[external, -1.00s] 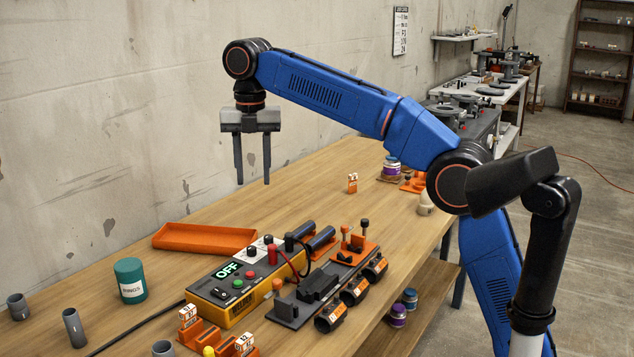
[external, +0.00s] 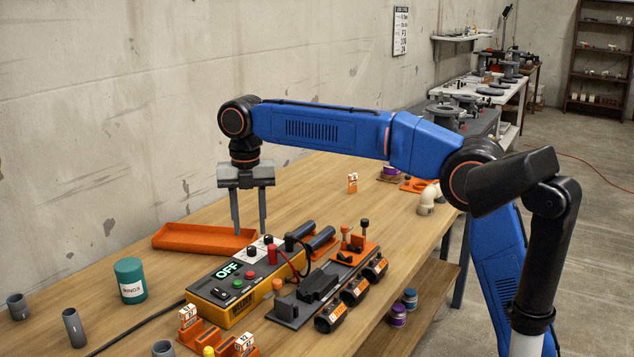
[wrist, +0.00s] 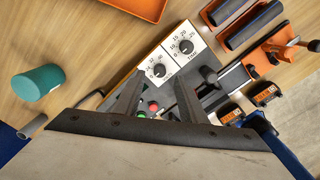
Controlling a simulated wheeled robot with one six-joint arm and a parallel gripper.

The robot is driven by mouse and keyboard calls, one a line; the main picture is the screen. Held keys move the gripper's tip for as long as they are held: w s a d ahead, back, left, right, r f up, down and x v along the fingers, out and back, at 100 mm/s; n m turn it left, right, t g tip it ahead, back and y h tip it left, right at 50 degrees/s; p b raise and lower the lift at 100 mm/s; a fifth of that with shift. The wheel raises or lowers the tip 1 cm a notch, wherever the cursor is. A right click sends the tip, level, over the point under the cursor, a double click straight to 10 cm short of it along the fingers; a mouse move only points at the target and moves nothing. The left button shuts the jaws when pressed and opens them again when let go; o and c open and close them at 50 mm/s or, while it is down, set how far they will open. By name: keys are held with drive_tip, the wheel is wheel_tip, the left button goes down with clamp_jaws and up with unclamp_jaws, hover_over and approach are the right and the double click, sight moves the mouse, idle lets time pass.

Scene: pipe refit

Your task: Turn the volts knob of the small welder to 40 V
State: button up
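The small welder (external: 228,304) is a yellow box with a dark top on the bench, its display reading OFF. Two black knobs on white dial plates sit at its far end. In the wrist view the volts knob (wrist: 158,70) is the left one and the time knob (wrist: 186,46) the right one. The volts pointer is too small to read. My gripper (external: 249,232) points down above the far end of the welder, fingers apart and empty. In the wrist view its fingers (wrist: 157,92) frame the area just below the knobs; contact is not visible.
An orange tray (external: 200,240) lies behind the welder. A teal can (external: 130,281) and grey pipe pieces (external: 74,328) stand at left. Black cylinders (external: 320,238) lie beside the knobs. A clamp fixture (external: 318,288) with orange-labelled parts sits at right. A cable crosses the bench.

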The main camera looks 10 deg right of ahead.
sight(251, 246)
drive_tip(key=shift+f, duration=2.6)
clamp_jaws()
